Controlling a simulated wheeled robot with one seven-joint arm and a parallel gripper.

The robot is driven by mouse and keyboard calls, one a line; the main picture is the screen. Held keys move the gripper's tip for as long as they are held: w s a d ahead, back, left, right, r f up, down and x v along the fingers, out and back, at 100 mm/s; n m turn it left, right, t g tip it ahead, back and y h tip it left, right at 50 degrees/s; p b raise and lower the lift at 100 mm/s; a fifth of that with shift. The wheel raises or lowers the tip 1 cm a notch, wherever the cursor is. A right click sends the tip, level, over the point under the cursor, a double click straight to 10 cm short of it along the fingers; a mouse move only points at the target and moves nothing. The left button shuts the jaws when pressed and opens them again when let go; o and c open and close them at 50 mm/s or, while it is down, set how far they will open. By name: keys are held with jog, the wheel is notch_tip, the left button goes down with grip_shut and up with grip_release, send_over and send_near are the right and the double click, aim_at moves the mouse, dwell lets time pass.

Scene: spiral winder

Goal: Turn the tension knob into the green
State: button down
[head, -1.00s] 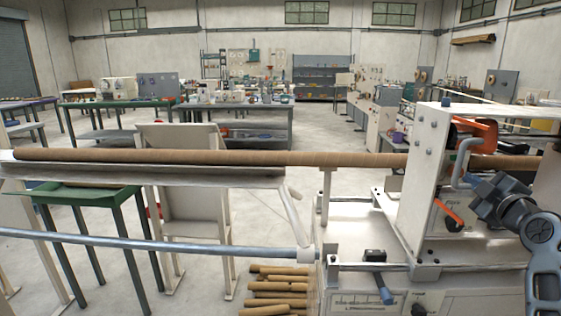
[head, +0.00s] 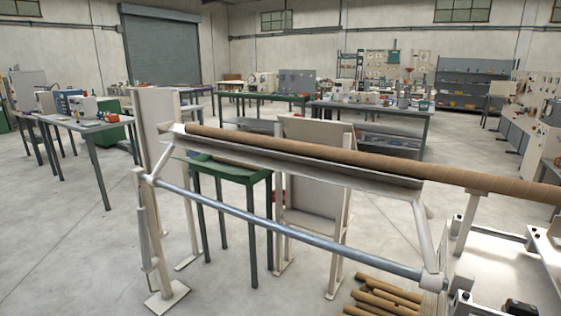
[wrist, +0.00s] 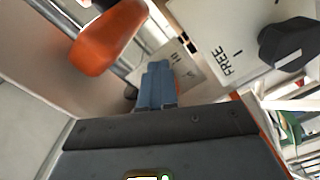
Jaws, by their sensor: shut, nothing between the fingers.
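In the wrist view, my gripper (wrist: 157,86) is shut and empty, its two blue fingers together. An orange rounded handle (wrist: 108,40) is up and to the left of the fingers. A black knob or handle (wrist: 290,44) is at the upper right, beside a pale panel (wrist: 222,50) marked "FREE"; I cannot tell whether it is the tension knob. The fingers look apart from both. No green zone can be made out on the panel. My gripper is out of the head view.
In the head view, a long brown tube (head: 330,155) rests along the winder's trough (head: 300,165). A blue-grey bar (head: 290,232) runs below it. Cut tubes (head: 385,295) lie on the floor at the lower right. Open floor (head: 75,240) is at the left.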

jog(key=shift+w+a+b, duration=0.25)
jog(key=shift+a+b, duration=0.05)
jog(key=shift+b, duration=0.8)
jog(key=shift+s+f, duration=0.1)
jog(key=shift+f, duration=0.05)
jog(key=shift+s+d+f+b, duration=0.15)
jog(key=shift+d+b, duration=0.15)
jog(key=shift+b, duration=0.3)
jog(key=v, duration=0.6)
jog(key=shift+d, duration=0.15)
jog(key=shift+s, duration=0.1)
